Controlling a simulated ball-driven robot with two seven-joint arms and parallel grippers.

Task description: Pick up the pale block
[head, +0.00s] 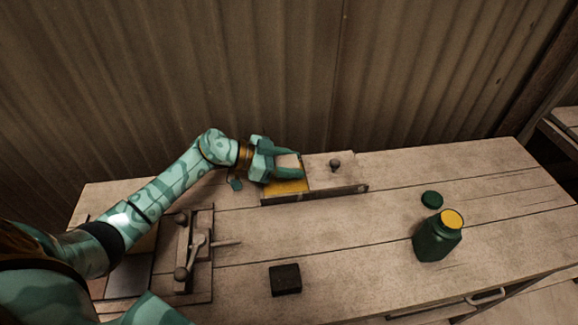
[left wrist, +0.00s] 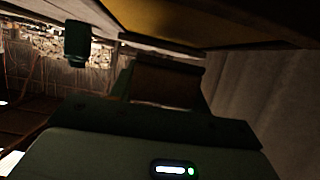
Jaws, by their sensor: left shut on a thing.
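The pale block (head: 287,160) is between the fingers of my left gripper (head: 284,165) in the head view. The gripper is shut on it, and the fingers hide part of its sides. The block is over the yellow area (head: 287,187) of a shallow wooden box; I cannot tell whether it touches that surface. In the dark left wrist view, a brown face that looks like the block (left wrist: 168,82) is just ahead of the gripper, below the yellow surface (left wrist: 180,18). My right gripper is not in view.
The box's wooden lid (head: 325,176) has a knob. A dark block (head: 285,279) lies in front. The table between is clear.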

